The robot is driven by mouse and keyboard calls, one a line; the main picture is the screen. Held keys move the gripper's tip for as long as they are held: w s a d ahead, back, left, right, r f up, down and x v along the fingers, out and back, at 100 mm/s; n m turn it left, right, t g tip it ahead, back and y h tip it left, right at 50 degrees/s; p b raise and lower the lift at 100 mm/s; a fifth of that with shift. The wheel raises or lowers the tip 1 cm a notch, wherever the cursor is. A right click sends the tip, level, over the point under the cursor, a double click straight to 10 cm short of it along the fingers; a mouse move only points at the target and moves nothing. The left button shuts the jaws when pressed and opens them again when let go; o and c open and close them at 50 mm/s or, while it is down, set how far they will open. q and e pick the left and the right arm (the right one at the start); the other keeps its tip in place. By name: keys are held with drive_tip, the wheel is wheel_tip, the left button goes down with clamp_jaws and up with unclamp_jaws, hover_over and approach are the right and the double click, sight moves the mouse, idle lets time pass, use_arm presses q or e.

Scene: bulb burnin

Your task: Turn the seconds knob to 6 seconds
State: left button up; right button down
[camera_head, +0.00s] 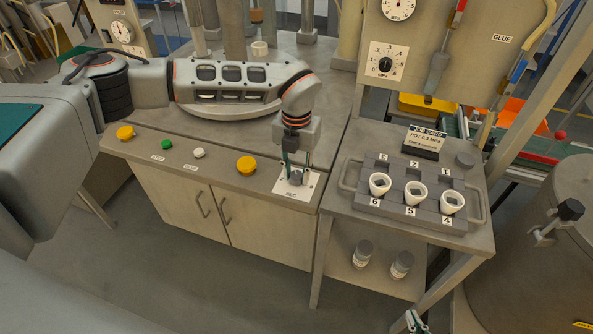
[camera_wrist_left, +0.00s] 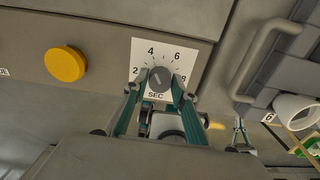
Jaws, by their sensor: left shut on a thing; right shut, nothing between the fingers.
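The seconds knob (camera_wrist_left: 160,77) is a dark grey round knob on a white dial plate (camera_wrist_left: 143,45) marked SEC, with 2, 4, 6 and 8 around it. My left gripper (camera_wrist_left: 157,84) reaches down over the plate and is shut on the knob, one teal finger on each side. The knob's pointer mark is too small to read surely. In the head view my left gripper (camera_head: 297,165) hides part of the knob (camera_head: 296,178) and plate (camera_head: 280,186). My right gripper (camera_head: 411,322) is shut and empty at the bottom edge, away from the panel.
Left of the dial are a large yellow button (camera_head: 246,166), a white button (camera_head: 199,152), a green button (camera_head: 167,144) and another yellow button (camera_head: 125,133). To the right, a side table holds a grey rack (camera_head: 393,209) with white cups and a job card (camera_head: 424,141).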

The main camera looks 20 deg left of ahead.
sight(297, 174)
use_arm(q)
drive_tip(key=m, duration=0.6)
drive_tip(key=shift+r+m, duration=0.1)
drive_tip(key=shift+m, duration=0.2)
drive_tip(key=m+p, duration=0.1)
drive_tip(key=m, duration=0.4)
drive_tip(key=shift+m, duration=0.3)
drive_tip(key=o, duration=1.1)
drive_tip(key=shift+c, duration=0.2)
wheel_tip(297, 174, up, 12)
